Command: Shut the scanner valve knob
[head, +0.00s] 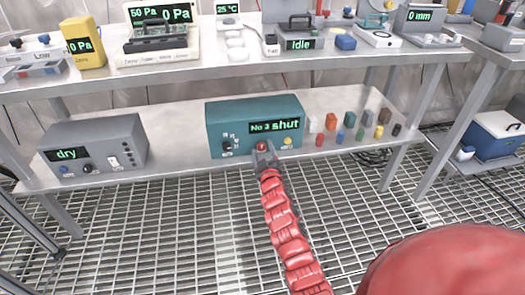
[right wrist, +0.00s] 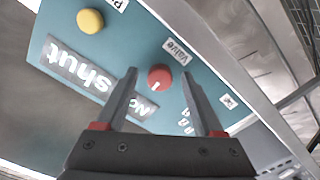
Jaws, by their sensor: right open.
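The scanner is a teal box (head: 225,122) on the lower shelf, and its display (head: 274,127) reads "No 3 shut". The red valve knob (head: 261,146) is on its front, and it also shows in the right wrist view (right wrist: 160,76) beside a "Valve" label, with a white mark on its face. My right gripper (head: 266,155) is right in front of the knob. In the right wrist view its two fingers (right wrist: 166,92) are apart, with the knob showing between their tips; I cannot tell whether they touch it. My left gripper is not in view.
A yellow knob (head: 288,141) and a black knob (head: 227,145) flank the valve knob. A grey box (head: 95,145) reading "dry" stands to the left. Several small coloured blocks (head: 340,137) stand to the right. The upper shelf (head: 205,69) overhangs at the back.

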